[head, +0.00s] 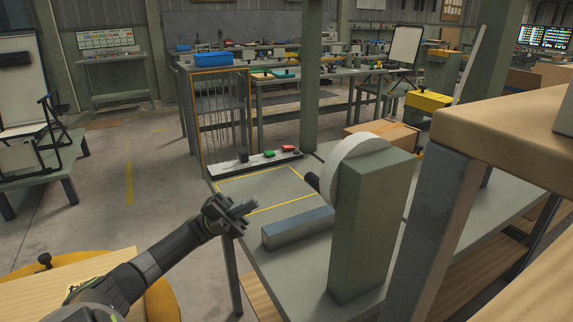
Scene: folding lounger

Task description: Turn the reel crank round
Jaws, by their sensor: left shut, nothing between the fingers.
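The reel is a pale round disc (352,163) mounted beside a thick grey-green post (372,232) on the workbench. A dark knob (312,181) sticks out at the disc's left side and looks like the crank's handle. The rest of the crank is hidden behind the disc and post. My left gripper (243,209) is shut and empty over the bench's left edge, to the left of the knob and apart from it. My right gripper is not in view.
A blue-grey block (298,228) lies on the bench between my left gripper and the post. A strip with black, green and red buttons (256,162) stands behind a yellow-outlined area (262,187). A wooden-topped table (505,125) blocks the right side.

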